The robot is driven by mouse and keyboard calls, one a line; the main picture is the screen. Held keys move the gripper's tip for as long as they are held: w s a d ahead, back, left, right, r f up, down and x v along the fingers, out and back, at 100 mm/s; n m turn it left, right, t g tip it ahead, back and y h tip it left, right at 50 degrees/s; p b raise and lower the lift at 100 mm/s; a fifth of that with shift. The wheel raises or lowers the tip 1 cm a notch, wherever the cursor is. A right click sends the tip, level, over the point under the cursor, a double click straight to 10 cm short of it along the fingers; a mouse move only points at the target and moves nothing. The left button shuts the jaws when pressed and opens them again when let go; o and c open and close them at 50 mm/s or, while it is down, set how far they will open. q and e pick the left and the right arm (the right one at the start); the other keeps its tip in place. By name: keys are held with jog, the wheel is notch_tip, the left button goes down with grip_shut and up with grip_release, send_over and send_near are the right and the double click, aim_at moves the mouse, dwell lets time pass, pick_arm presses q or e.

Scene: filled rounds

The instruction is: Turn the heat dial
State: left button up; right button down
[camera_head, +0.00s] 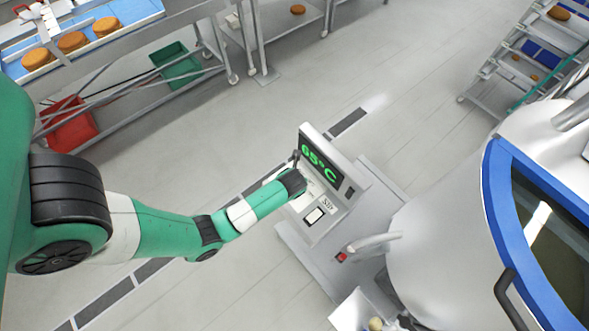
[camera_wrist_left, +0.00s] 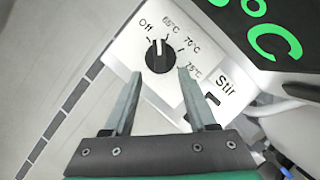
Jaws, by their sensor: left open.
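The heat dial (camera_wrist_left: 158,56) is a black knob on a white panel with the labels Off, 65°C, 70°C and 75°C. Its white mark points up in the left wrist view, between the Off and 65°C labels. My left gripper (camera_wrist_left: 160,75) is open, with its two fingers on either side of the space just below the knob and nothing held between them. In the head view my left gripper (camera_head: 297,160) is over the control panel, and the arm hides the dial. My right gripper is not in view.
The panel's Stir label (camera_wrist_left: 226,84) sits right of the dial, with a switch (camera_head: 315,215) below it in the head view. A large kettle (camera_head: 430,240) with a blue rim stands to the right. Conveyors and racks are farther back; open floor lies between.

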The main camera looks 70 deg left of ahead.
pick_arm(q)
jog(key=x, duration=0.7)
jog(key=shift+a+f, duration=0.2)
jog(key=shift+f, duration=0.1)
grip_shut()
